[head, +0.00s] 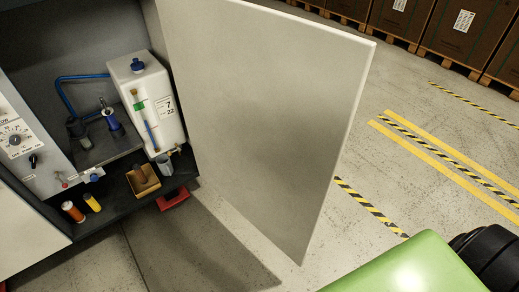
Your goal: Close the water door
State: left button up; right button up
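A large white door (265,110) stands wide open in the middle of the head view. Its hinged side is at the left, along the cabinet. Its free edge is at the right, tilted in the picture. The open cabinet (50,45) behind it shows a white water tank (150,120) with a blue cap. Part of my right arm, green with a black joint, shows at the lower right, apart from the door in the picture. Neither gripper is in view.
In the cabinet are blue hoses, a control panel (14,138) with a dial, a small tan box (143,181) and orange and yellow containers. A red object (173,200) sits below the shelf. Boxes on pallets (455,30) stand at the back right. Striped floor right of the door is clear.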

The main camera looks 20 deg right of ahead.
aim_at(269, 98)
jog(key=l+u, duration=0.2)
jog(key=l, duration=0.25)
jog(key=k+l+u, duration=0.15)
jog(key=l, duration=0.3)
jog(key=l+u, duration=0.2)
jog(key=l, duration=0.25)
jog(key=k+l+u, duration=0.15)
jog(key=l, duration=0.25)
jog(key=k+l+u, duration=0.2)
jog(key=l, duration=0.25)
jog(key=i+l+u, duration=0.1)
jog(key=l, duration=0.3)
jog(key=i+l+u, duration=0.15)
jog(key=l, duration=0.25)
jog(key=i+l+u, duration=0.1)
jog(key=l, duration=0.3)
jog(key=i+l+u, duration=0.15)
jog(key=l, duration=0.25)
